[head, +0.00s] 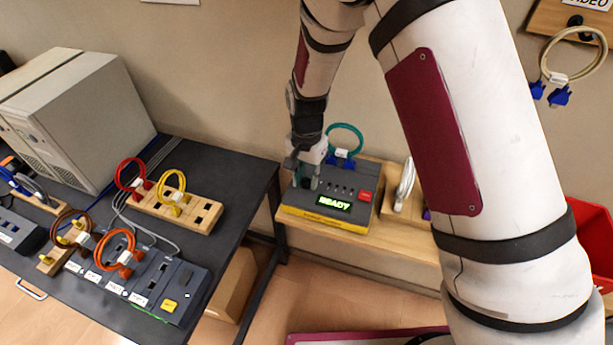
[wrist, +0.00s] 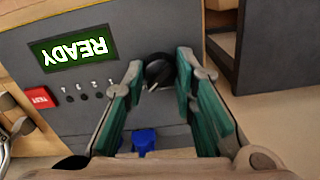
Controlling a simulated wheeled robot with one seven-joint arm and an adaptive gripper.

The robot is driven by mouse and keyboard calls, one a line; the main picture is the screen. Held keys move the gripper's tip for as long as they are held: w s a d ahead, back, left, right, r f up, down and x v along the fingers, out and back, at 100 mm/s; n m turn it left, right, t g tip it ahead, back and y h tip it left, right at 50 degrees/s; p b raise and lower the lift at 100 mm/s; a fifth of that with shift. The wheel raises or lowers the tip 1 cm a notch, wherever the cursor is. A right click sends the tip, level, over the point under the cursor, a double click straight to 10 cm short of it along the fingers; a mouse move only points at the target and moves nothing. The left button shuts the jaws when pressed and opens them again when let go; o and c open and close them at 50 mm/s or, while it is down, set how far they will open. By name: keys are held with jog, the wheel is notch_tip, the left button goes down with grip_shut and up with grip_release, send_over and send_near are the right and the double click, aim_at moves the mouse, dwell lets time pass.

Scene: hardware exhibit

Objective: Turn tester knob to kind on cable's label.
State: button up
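The grey tester (head: 345,222) stands on the wooden bench, its green display (head: 333,202) reading READY. In the wrist view the tester (wrist: 120,45) appears upside down with its black knob (wrist: 158,70). My gripper (wrist: 161,62) reaches down with its teal-padded fingers apart, one on each side of the knob. A small gap shows at the left finger; contact on the right is unclear. In the head view my gripper (head: 309,168) hides the knob. A teal cable (head: 345,128) with blue plugs and a white label (head: 343,153) is at the tester's back; the label's text is unreadable.
A red TEST button (head: 365,196) and several small sockets are beside the display. A white cable (head: 405,182) sits right of the tester. A dark table (head: 230,165) with coloured cables is at left. A red bin (head: 594,240) is at right.

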grip_shut()
jog(key=n+b, duration=0.1)
jog(key=n, duration=0.3)
jog(key=shift+n, duration=0.4)
jog(key=n+b, duration=0.1)
jog(key=n, duration=0.4)
jog(key=n+b, duration=0.1)
jog(key=n, duration=0.4)
jog(key=shift+n, duration=0.4)
jog(key=n+b, duration=0.1)
jog(key=n, duration=0.3)
jog(key=shift+n, duration=0.3)
